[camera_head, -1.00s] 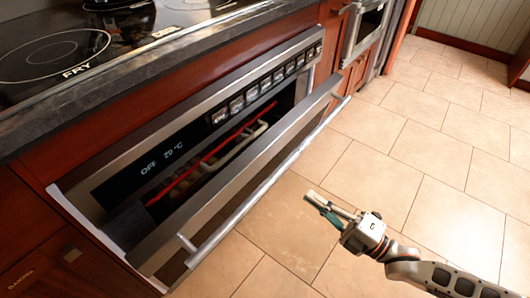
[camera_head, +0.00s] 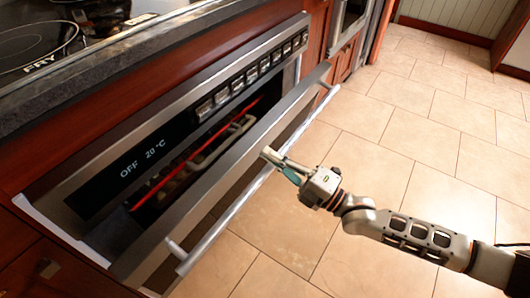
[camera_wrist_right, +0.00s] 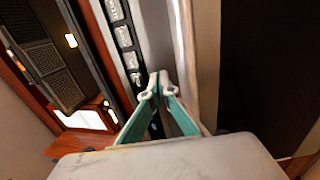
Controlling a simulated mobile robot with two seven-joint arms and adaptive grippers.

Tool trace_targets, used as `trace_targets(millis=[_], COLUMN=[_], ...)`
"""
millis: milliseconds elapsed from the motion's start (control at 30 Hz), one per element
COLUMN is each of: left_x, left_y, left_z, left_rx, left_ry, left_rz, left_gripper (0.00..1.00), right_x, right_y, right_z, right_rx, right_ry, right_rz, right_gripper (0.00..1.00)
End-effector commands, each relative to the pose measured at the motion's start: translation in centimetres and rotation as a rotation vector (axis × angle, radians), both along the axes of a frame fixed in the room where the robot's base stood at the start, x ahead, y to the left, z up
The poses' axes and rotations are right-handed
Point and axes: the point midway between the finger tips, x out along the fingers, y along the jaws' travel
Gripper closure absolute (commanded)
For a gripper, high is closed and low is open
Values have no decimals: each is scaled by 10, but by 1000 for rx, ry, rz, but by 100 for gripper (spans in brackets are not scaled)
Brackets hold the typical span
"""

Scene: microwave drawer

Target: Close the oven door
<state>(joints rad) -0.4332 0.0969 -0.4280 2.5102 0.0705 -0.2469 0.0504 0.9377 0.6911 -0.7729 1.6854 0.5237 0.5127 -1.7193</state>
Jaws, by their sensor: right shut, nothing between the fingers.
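The oven door (camera_head: 225,172) is a steel-edged drawer front, tilted open and out from the oven body (camera_head: 180,145). A long silver bar handle (camera_head: 232,212) runs along its outer side. My right gripper (camera_head: 268,155) is shut and empty, with its fingertips at the door's upper edge, near the middle of its length. In the right wrist view, the gripper's (camera_wrist_right: 158,88) teal-lined fingers meet beside the handle bar (camera_wrist_right: 184,60); whether they touch the door I cannot tell. My left gripper is not in view.
The dark counter with a glass cooktop (camera_head: 45,45) lies above the oven at left. A red bar and a rack (camera_head: 215,145) show inside the opening. The tiled floor (camera_head: 400,150) to the right is clear.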

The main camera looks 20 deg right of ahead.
Motion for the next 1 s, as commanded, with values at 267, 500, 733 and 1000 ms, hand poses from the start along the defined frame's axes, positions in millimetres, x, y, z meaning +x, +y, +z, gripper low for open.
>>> trace_targets(millis=[267, 500, 733, 1000], left_x=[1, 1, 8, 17], left_y=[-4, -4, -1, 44], left_z=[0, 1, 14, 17], left_rx=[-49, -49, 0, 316], left_ry=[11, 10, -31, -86], left_rz=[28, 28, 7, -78], left_gripper=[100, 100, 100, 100], right_x=[12, 13, 25, 77], right_y=[10, 10, 18, 58], right_z=[3, 4, 17, 48], right_rx=[0, -1, -17, -99], right_ry=[0, -1, 8, 101], right_rz=[0, 0, 1, 3], right_gripper=[100, 100, 100, 100])
